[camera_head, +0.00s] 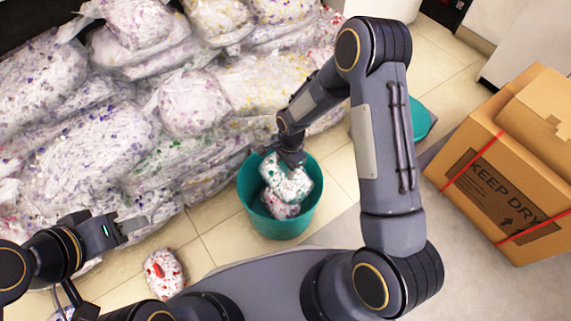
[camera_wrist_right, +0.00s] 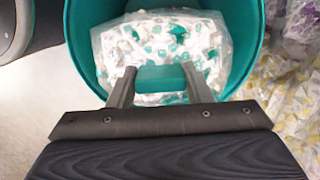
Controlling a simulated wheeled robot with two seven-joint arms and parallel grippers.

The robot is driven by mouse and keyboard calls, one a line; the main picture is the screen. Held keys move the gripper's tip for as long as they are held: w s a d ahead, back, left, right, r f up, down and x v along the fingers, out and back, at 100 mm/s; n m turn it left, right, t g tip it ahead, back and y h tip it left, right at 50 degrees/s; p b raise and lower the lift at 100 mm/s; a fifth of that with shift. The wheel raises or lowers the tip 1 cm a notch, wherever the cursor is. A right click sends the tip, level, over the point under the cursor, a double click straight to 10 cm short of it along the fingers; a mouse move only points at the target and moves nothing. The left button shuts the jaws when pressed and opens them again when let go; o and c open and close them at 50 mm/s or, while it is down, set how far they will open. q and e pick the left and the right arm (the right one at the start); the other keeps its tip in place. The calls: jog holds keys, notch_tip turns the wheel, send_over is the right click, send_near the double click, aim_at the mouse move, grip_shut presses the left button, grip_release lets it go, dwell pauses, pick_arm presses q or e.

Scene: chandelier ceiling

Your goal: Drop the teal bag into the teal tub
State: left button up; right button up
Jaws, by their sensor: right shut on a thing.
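The teal bag (camera_head: 291,183), clear with white filling and teal specks, is inside the mouth of the round teal tub (camera_head: 250,212). My right gripper (camera_head: 291,158) reaches down over the tub's back rim and is shut on the bag's top. In the right wrist view, the fingers (camera_wrist_right: 160,82) close on a teal piece at the top of the bag (camera_wrist_right: 155,45), with the tub wall (camera_wrist_right: 248,50) around it. A bag with reddish specks (camera_head: 281,208) lies lower in the tub, partly hidden. My left gripper (camera_head: 134,228) is empty, its fingers apart, left of the tub.
A large pile of clear bags (camera_head: 190,100) fills the left and back. A red-specked bag (camera_head: 163,272) lies on the floor at front left. Cardboard boxes (camera_head: 510,165) stand at right. Another teal container (camera_head: 420,120) is partly hidden behind my right arm.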

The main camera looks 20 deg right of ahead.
jog(key=o, duration=1.5)
jog(key=r+p, duration=0.1)
jog(key=r, duration=0.3)
jog(key=r+p, duration=0.1)
jog(key=r, duration=0.1)
jog(key=shift+w+d+r+p, duration=0.15)
jog(key=shift+d+r+p, duration=0.2)
jog(key=shift+r, duration=0.05)
jog(key=shift+d+r, duration=0.1)
jog(key=shift+r, duration=0.5)
